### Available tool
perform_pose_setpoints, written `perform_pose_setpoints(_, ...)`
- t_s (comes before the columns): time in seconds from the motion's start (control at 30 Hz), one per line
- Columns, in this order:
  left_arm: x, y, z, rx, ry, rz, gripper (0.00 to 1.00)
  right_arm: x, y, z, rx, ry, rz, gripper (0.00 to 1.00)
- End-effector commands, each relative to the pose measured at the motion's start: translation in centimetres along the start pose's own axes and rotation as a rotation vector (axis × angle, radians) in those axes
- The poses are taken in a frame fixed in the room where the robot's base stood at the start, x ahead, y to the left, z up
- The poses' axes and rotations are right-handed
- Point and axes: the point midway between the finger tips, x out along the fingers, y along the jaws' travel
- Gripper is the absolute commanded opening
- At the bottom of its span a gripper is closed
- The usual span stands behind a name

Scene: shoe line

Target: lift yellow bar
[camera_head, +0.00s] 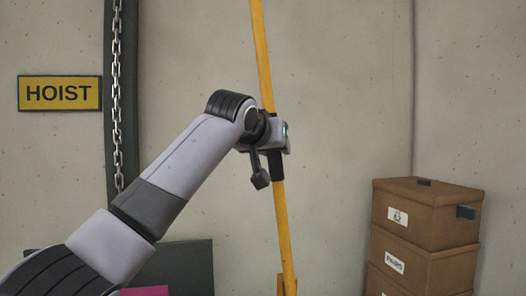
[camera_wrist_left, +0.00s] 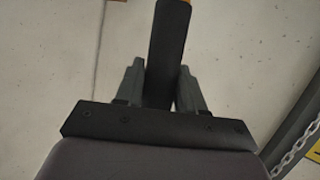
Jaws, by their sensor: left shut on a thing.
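The yellow bar (camera_head: 282,225) is long and thin and stands nearly upright, its top leaning slightly left and running out of the head view. My left gripper (camera_head: 275,150) is at the bar's middle, shut on it around a black grip section. In the left wrist view, the black grip (camera_wrist_left: 168,45) of the bar sits between the two fingers of my left gripper (camera_wrist_left: 161,68), with a bit of yellow at the top edge. The bar's lower end is near the bottom edge of the head view, and I cannot tell what it touches. My right gripper is not in view.
Brown boxes (camera_head: 425,215) are stacked at the right. A chain (camera_head: 117,100) hangs on a dark post at the left, beside a yellow HOIST sign (camera_head: 59,93). A dark panel (camera_head: 190,268) and a pink item (camera_head: 145,291) are low at the left. The wall is plain.

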Motion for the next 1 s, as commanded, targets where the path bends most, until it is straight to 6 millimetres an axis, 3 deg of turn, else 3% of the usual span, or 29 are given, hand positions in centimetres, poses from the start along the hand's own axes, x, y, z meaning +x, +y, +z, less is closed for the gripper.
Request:
perform_pose_setpoints(0.53,-0.01,0.66,0.51,0.012,-0.021,-0.006,0.0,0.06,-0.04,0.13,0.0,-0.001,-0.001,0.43)
perform_pose_setpoints(0.57,-0.01,0.66,0.52,0.012,-0.021,-0.006,0.45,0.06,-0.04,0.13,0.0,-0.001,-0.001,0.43)
perform_pose_setpoints(0.6,0.0,0.66,0.52,0.012,-0.021,-0.006,0.58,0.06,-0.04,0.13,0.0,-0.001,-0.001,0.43)
perform_pose_setpoints(1.0,-0.49,0.6,0.36,0.012,-0.014,-0.006,0.59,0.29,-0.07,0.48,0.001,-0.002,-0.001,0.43)
